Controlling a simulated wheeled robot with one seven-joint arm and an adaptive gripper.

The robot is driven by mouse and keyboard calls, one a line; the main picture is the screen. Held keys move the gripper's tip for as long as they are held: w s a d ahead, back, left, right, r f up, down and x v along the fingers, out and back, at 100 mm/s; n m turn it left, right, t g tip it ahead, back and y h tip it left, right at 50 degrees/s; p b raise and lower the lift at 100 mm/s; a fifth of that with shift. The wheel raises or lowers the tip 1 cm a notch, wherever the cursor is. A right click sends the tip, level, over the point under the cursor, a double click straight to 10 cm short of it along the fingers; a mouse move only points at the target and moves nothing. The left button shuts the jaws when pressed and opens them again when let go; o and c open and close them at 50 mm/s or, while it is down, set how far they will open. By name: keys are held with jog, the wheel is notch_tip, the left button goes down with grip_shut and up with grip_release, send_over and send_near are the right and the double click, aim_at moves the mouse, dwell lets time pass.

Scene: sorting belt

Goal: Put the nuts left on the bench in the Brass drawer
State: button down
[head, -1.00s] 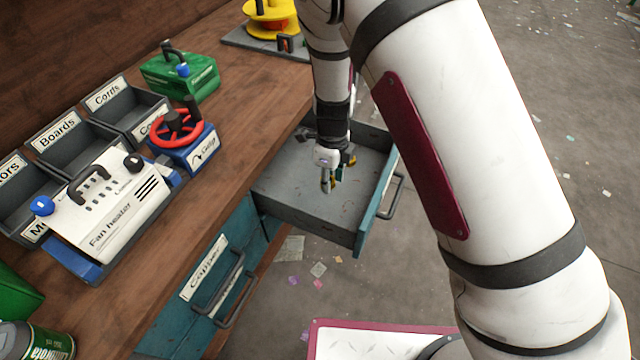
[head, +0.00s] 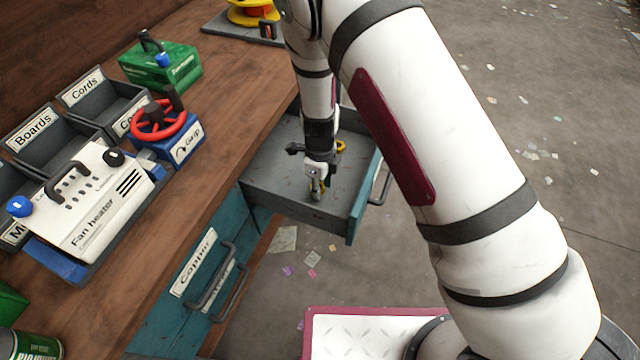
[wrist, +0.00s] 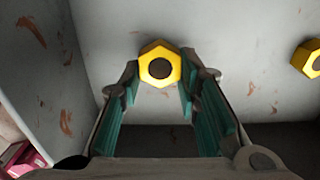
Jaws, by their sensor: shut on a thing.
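My gripper (head: 316,190) points down inside an open teal-fronted drawer (head: 270,187) with a grey interior. In the wrist view its teal-padded fingers (wrist: 160,85) are shut on a yellow hexagonal nut (wrist: 146,54) with a dark hole, held at the fingertips. Whether this nut touches the drawer floor is not clear. A second yellow nut (wrist: 303,62) lies on the drawer floor to the right in the wrist view. In the head view a yellow piece (head: 341,146) shows beside my wrist. The open drawer's label is not visible.
A closed drawer labelled Copper (head: 193,262) is below left. On the wooden bench (head: 225,110) stand a fan heater (head: 92,205), a blue box with a red wheel (head: 182,150), a green case (head: 165,68), labelled bins (head: 40,140) and a yellow reel (head: 250,15).

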jog(key=shift+f, duration=0.45)
jog(key=shift+f, duration=0.15)
jog(key=c, duration=1.2)
grip_release()
notch_tip(320, 180, up, 13)
jog(key=p, duration=0.2)
